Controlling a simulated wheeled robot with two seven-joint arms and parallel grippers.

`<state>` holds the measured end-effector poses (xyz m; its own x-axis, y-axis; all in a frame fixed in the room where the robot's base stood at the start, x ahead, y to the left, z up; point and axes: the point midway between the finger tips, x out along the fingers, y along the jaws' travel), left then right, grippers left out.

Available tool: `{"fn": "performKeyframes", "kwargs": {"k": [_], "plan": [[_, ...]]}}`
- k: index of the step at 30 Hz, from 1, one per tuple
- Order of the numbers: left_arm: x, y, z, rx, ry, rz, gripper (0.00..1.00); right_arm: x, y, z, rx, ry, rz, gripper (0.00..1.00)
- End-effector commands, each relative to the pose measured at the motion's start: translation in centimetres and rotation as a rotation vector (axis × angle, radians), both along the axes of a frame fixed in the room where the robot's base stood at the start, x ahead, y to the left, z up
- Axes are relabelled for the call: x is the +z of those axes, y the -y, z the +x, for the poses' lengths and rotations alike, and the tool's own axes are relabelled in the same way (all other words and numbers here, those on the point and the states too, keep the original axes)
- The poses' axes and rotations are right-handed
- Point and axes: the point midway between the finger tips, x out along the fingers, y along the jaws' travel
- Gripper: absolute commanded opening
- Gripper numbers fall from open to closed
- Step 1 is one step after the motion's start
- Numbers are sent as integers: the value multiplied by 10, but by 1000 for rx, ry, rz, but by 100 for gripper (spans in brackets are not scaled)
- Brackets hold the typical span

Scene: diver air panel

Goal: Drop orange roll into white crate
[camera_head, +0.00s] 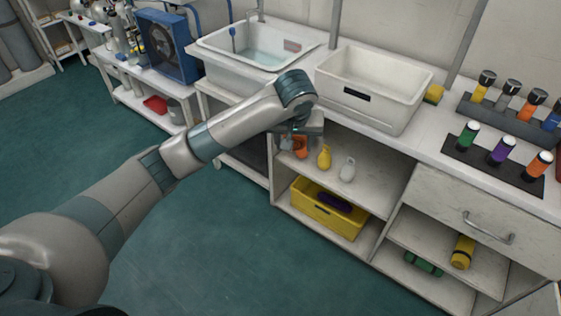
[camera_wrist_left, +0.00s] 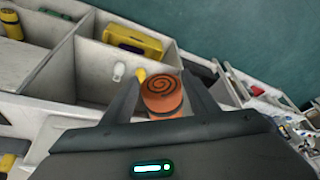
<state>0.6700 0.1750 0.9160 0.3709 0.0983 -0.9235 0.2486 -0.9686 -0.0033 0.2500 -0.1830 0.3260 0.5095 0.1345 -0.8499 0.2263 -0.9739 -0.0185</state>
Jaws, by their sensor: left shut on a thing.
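My left gripper (camera_head: 301,136) is shut on the orange roll (camera_head: 300,149), in front of the upper shelf opening under the counter. In the left wrist view the roll (camera_wrist_left: 161,100) shows its spiral end between the two fingers of the gripper (camera_wrist_left: 162,92). The lower part of the roll is hidden by the gripper body. The white crate (camera_head: 345,105) stands on the counter above and to the right of the gripper; its visible inside looks empty. My right gripper is not in view.
A yellow bottle (camera_head: 324,158) and a white one (camera_head: 347,170) stand on the shelf beside the roll. A yellow crate (camera_head: 318,212) holding something purple sits below. A sink (camera_head: 215,68) is left of the white crate, and racked cylinders stand right. The floor is clear.

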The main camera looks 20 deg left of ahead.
Motion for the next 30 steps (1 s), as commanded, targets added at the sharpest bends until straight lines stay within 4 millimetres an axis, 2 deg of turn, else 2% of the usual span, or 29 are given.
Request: {"fn": "performKeyframes", "kwargs": {"k": [1, 3, 9, 12, 18, 30], "plan": [[18, 0, -13, -43, 9, 6, 23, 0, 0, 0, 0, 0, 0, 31], [33, -1, -34, -97, 7, 5, 23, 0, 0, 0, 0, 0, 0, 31], [60, -15, -87, -205, 2, 3, 23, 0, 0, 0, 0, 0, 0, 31], [66, -23, -104, -230, 0, 1, 23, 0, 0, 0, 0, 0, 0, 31], [70, -29, -117, -252, -1, -2, 23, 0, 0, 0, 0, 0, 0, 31], [72, -29, -116, -252, 0, -4, 23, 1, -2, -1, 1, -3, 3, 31]]}}
